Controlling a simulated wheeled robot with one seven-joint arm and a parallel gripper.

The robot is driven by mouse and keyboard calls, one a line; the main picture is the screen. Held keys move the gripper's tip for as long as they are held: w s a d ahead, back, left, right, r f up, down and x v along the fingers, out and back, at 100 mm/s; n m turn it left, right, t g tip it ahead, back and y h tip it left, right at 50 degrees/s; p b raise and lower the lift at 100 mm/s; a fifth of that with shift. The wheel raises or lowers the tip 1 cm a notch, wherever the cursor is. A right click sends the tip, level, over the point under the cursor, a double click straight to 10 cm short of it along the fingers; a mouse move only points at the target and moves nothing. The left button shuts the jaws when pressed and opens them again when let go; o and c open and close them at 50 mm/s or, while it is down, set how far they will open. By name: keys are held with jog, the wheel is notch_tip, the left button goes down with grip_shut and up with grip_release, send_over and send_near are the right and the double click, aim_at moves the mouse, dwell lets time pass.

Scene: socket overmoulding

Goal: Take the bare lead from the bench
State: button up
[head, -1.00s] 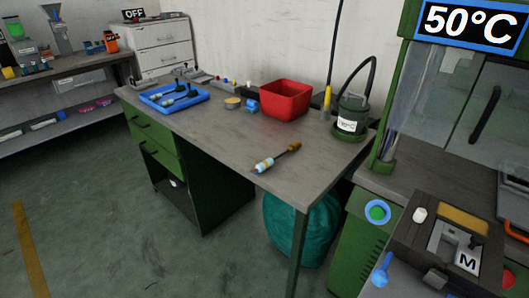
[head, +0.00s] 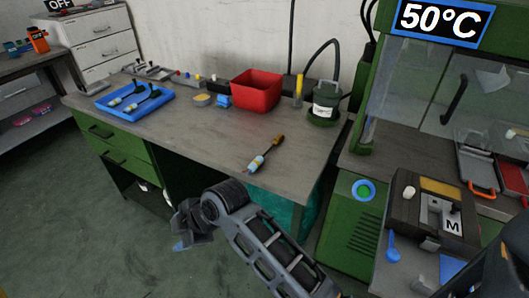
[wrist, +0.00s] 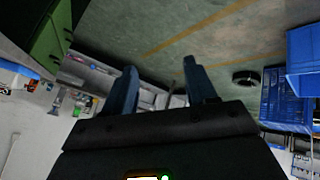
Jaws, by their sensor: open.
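A slim lead-like piece (head: 262,155) with a white and light-blue body and a brown-orange end lies alone near the front edge of the bench (head: 215,138). It looks like the bare lead, though its details are too small to be sure. My gripper (head: 182,236) is in front of the bench, to the left of this piece and apart from it. In the wrist view my gripper (wrist: 159,66) has its two blue fingers spread with nothing between them. The lead does not show in the wrist view.
A blue tray (head: 107,112) with dark-corded pieces sits at the bench's left. A machine marked M (head: 430,215) stands at right. Bench around the piece is clear.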

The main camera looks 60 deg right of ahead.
jog(key=w+d+r+n+g+p, duration=0.1)
jog(key=d+r+n+g, duration=0.25)
jog(key=d, duration=0.95)
notch_tip(320, 180, up, 7)
jog(key=n+g+h+p, duration=0.2)
jog(key=n+g, duration=0.2)
send_over(258, 158)
jog(key=shift+s+a+f, duration=0.1)
jog(key=shift+s+a, duration=0.15)
jog(key=shift+a, duration=0.05)
jog(key=shift+s+d+f+b, duration=0.1)
jog(key=shift+f+b, duration=0.1)
jog(key=shift+b, duration=0.2)
jog(key=f+b, duration=0.1)
jog(key=f, duration=0.1)
jog(key=f+b, duration=0.2)
jog(key=shift+w+d, duration=0.1)
jog(key=shift+w, duration=0.1)
jog(key=shift+w+d+f+p, duration=0.1)
jog(key=shift+f+p, duration=0.25)
jog(key=shift+p, duration=0.05)
jog(key=shift+f, duration=1.25)
jog(key=shift+c, duration=0.3)
